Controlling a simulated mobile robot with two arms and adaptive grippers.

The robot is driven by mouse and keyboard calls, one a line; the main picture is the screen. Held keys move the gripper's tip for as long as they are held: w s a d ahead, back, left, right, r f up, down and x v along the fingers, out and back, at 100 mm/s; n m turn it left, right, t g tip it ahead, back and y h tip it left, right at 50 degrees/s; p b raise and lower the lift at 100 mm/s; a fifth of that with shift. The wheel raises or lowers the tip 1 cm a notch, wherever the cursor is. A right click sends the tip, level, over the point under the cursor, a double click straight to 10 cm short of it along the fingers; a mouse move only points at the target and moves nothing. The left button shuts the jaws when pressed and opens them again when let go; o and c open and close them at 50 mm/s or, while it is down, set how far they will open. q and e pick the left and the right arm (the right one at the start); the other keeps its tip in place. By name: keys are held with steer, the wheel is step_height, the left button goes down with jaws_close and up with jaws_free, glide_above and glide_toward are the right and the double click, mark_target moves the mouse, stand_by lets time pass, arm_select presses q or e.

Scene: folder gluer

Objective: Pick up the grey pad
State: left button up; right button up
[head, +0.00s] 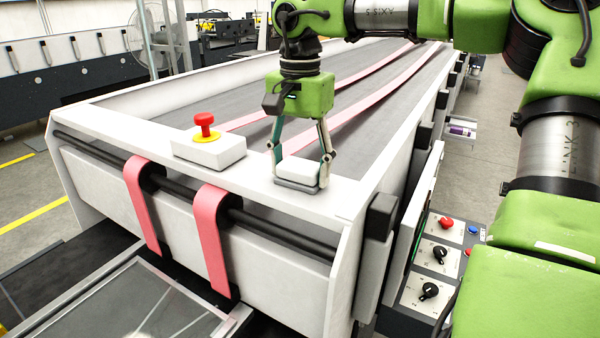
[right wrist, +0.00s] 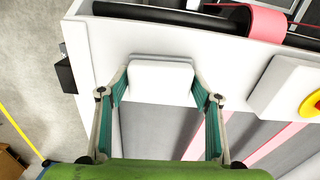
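The grey pad (head: 297,187) lies flat on the white top rim of the machine, near its front right corner. A pale block-like upper part (head: 299,169) sits on it; I cannot tell whether this is part of the pad. In the right wrist view the pale top (right wrist: 160,83) fills the gap between the fingers, with a thin grey edge behind it. My right gripper (head: 302,164) points down, its fingers straddling the pale part closely on both sides. I cannot tell whether the fingertips press on it. My left gripper is out of view.
A red emergency button on a white box (head: 208,150) stands on the same rim, to the left. Pink belts (head: 146,205) loop over a dark rod at the front. A control panel (head: 432,262) with knobs is at the right. The rim between box and pad is clear.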

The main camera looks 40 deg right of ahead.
steer(key=shift+r, duration=0.1)
steer(key=shift+d+r, duration=0.1)
steer(key=shift+r, duration=0.1)
step_height(320, 180, up, 2)
steer(key=shift+w+r+b, duration=0.1)
steer(key=shift+r+b, duration=0.05)
steer(key=shift+b, duration=0.3)
steer(key=s+r+b, duration=0.4)
steer(key=s+r, duration=0.6)
steer(key=s, duration=0.4)
steer(key=shift+d, duration=0.25)
steer(key=shift+s+r, duration=0.1)
steer(key=shift+s, duration=0.05)
